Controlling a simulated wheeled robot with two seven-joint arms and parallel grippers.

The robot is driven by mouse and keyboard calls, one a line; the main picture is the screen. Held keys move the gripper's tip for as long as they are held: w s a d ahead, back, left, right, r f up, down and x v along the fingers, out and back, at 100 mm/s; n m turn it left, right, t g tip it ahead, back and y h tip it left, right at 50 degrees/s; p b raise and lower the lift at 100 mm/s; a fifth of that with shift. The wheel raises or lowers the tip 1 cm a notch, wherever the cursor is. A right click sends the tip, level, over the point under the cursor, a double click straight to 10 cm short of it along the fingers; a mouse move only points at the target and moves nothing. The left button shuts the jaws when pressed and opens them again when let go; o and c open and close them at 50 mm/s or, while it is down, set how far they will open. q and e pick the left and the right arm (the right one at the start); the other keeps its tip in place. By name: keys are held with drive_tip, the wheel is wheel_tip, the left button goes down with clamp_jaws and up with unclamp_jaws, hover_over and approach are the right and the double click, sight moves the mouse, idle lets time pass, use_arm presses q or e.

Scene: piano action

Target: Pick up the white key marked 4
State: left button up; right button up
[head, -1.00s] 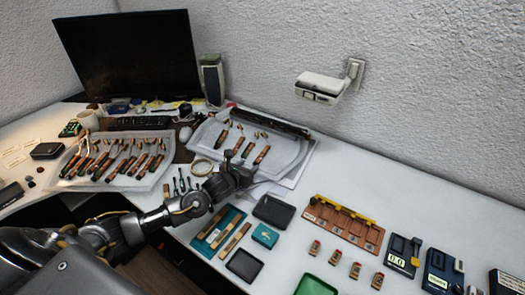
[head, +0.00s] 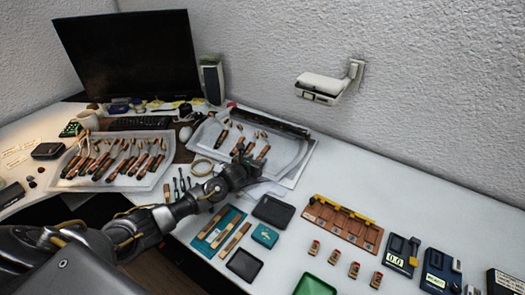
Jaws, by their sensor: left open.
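No marking 4 can be read on any piece, so I cannot tell which is the white key marked 4. Several brown pieces with pale ends lie in the right clear tray (head: 290,158), and more lie in the left clear tray (head: 146,183). My left gripper (head: 244,157) is open over the front part of the right tray, close to the pieces there. It hides part of them, and I cannot tell whether it touches any. My right gripper is not in view.
A teal mat (head: 204,245) with wooden strips, a black tray (head: 244,265) and a dark box (head: 273,210) lie in front. A brown rack (head: 342,226) stands to the right. A monitor (head: 130,55) and a speaker (head: 212,80) stand behind.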

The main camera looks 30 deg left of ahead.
use_arm(q)
clamp_jaws()
drive_tip(key=shift+r, duration=0.1)
